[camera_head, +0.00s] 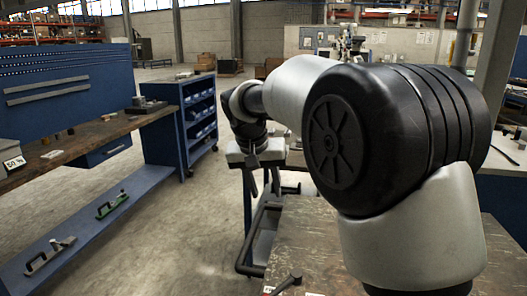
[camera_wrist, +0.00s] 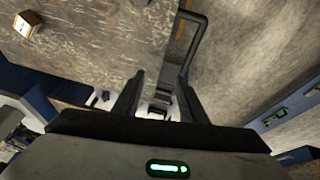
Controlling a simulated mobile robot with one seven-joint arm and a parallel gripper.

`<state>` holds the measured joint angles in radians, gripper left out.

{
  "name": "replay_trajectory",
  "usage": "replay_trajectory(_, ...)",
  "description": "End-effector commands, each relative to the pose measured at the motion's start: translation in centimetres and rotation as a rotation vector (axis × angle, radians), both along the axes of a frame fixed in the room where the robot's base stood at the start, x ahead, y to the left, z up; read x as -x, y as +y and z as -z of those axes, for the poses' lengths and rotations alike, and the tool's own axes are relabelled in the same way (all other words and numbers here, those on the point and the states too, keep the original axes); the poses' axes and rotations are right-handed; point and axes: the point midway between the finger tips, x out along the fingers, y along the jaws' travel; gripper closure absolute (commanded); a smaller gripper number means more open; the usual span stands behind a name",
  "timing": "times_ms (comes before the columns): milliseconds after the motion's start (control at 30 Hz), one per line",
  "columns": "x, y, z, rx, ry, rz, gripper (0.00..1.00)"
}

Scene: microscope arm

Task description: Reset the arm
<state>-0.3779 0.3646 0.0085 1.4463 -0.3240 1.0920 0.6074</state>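My arm reaches forward from the right side of the head view, with its large black joint close to the camera. My gripper (camera_head: 264,186) hangs at the arm's far end, pointing down beside a workbench (camera_head: 335,240). In the wrist view my gripper (camera_wrist: 160,77) has its two dark fingers spread apart, with nothing held between them. No object touches the fingertips in either view. Part of the workbench behind my arm is hidden.
A blue bench (camera_head: 95,143) with a pegboard stands at left, next to a blue drawer cart (camera_head: 197,115). A dark metal frame (camera_head: 255,240) runs beside the workbench; it also shows in the wrist view (camera_wrist: 196,38). A small box (camera_wrist: 27,24) lies at upper left there. Concrete floor is open between the benches.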

Motion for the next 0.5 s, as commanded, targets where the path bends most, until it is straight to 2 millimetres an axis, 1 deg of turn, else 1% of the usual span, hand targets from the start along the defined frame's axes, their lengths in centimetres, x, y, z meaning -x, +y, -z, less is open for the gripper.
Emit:
replay_trajectory(33,2.2,-2.2,-1.7,-0.015,-0.006,-0.005,0.61)
replay_trajectory(67,3.4,-3.3,-2.4,-0.024,-0.009,-0.012,0.61)
replay_trajectory(100,5.1,-4.6,-3.2,-0.034,-0.013,-0.022,0.61)
replay_trajectory(167,7.9,-6.6,-4.2,-0.047,-0.018,-0.036,0.61)
replay_trajectory(200,9.8,-7.8,-4.6,-0.057,-0.024,-0.045,0.61)
replay_trajectory(267,12.7,-9.4,-5.0,-0.071,-0.033,-0.058,0.61)
replay_trajectory(300,14.7,-10.4,-5.1,-0.079,-0.041,-0.067,0.61)
replay_trajectory(400,19.1,-12.2,-4.6,-0.095,-0.061,-0.086,0.61)
replay_trajectory(500,22.6,-13.3,-3.8,-0.104,-0.08,-0.101,0.61)
